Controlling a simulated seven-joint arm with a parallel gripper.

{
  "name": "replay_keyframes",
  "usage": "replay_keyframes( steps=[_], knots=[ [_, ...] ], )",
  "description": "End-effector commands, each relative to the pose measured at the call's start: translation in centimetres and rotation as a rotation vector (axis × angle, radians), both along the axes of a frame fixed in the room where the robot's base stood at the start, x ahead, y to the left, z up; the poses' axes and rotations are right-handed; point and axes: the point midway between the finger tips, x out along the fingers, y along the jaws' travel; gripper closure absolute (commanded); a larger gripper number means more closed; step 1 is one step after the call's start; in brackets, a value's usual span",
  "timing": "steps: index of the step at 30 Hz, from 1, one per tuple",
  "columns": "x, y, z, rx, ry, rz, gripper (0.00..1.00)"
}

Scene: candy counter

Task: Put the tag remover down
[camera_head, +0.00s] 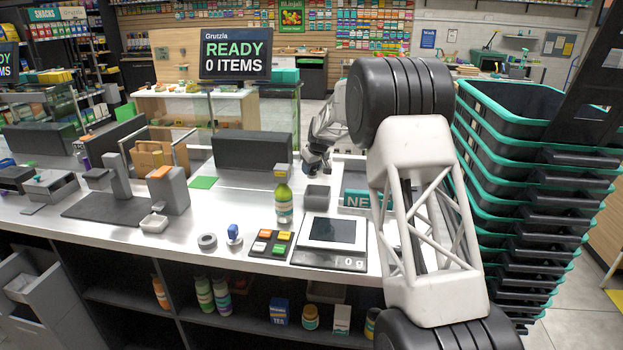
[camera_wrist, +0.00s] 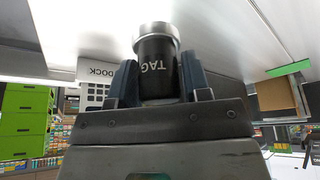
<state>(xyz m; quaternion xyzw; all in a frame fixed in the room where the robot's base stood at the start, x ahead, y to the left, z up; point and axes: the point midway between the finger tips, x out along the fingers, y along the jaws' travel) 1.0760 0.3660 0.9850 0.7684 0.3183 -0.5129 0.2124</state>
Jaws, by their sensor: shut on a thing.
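The tag remover (camera_wrist: 158,68) is a black cylinder with a silver end and the word TAG in white. In the wrist view it sits between the two fingers of my gripper (camera_wrist: 158,88), which is shut on it. A white panel marked DOCK (camera_wrist: 98,72), with dark squares, shows behind the left finger; its distance from the tag remover is unclear. In the head view my gripper (camera_head: 317,164) is small and dark, over the rear of the counter (camera_head: 255,190). The tag remover cannot be made out there.
A dark grey block (camera_head: 317,197), a green bottle (camera_head: 284,203) and a scale (camera_head: 331,240) stand in front of my gripper. A dark upright panel (camera_head: 252,151) is to its left, near a green mat (camera_head: 203,182). Stacked baskets (camera_head: 510,170) rise at right.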

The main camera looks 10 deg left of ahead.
Motion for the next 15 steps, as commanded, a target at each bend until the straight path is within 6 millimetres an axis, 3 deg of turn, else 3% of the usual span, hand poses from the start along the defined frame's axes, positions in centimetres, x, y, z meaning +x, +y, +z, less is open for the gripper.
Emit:
replay_keyframes(
  steps=[15],
  knots=[
    [-0.02,-0.01,-1.06,-0.001,0.001,0.000,0.79]
  ],
)
